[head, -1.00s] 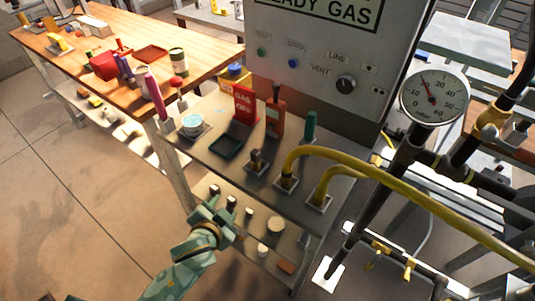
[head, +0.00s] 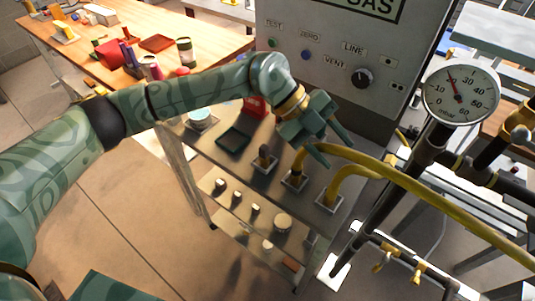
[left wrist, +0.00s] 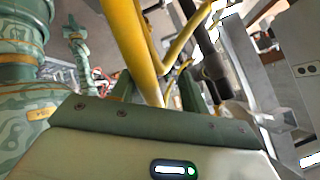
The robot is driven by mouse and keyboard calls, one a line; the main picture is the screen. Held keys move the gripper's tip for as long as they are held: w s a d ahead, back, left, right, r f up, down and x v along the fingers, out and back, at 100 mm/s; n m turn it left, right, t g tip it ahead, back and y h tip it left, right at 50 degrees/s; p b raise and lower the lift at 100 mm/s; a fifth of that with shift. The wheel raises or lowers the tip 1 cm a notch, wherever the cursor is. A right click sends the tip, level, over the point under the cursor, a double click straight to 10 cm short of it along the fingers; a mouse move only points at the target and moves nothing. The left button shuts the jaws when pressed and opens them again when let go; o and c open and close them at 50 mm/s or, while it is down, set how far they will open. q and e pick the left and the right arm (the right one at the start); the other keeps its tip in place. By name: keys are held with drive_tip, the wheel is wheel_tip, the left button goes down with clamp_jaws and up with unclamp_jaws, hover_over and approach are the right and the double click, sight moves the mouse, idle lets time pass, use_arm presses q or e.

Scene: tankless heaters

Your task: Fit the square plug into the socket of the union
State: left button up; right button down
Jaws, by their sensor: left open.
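My left gripper (head: 333,146) is open, beside the upper bend of the front yellow hose, above the metal cart top. In the left wrist view, a yellow hose (left wrist: 148,60) crosses in front of the open fingers (left wrist: 157,92); I cannot tell whether they touch it. A small dark upright piece (head: 263,153) stands in a square holder on the cart; it may be the square plug, but its shape is too small to confirm. A dark pipe with fittings (head: 433,150) stands at the right below the gauge; I cannot make out the union's socket. My right gripper is not in view.
Two yellow hoses (head: 440,201) rise from square bases and run right. A gauge (head: 459,92) and a grey control panel (head: 322,48) stand behind. The wooden bench (head: 85,48) holds several items.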

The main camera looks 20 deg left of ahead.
use_arm(q)
drive_tip(key=w+a+n+y, duration=0.2)
drive_tip(key=w+a+y, duration=0.15)
drive_tip(key=a, duration=0.35)
drive_tip(key=n+t+y, duration=0.1)
drive_tip(key=n+y, duration=0.3)
drive_tip(key=y, duration=0.1)
approach(264, 147)
drive_tip(key=f+b, duration=0.2)
drive_tip(key=f, duration=0.3)
drive_tip(key=shift+d+f+b, duration=0.15)
drive_tip(key=shift+d+b, duration=0.2)
drive_tip(key=shift+b, duration=0.05)
drive_tip(key=f, duration=0.1)
drive_tip(key=f+b, duration=0.1)
drive_tip(key=f, duration=0.3)
drive_tip(key=shift+s+d+f+b, duration=0.1)
drive_tip(key=shift+s+d+b, duration=0.15)
drive_tip(key=shift+b, duration=0.1)
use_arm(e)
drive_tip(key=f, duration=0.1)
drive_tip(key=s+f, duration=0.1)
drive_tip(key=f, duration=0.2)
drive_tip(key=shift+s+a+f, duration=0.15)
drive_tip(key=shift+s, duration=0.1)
use_arm(q)
clamp_jaws()
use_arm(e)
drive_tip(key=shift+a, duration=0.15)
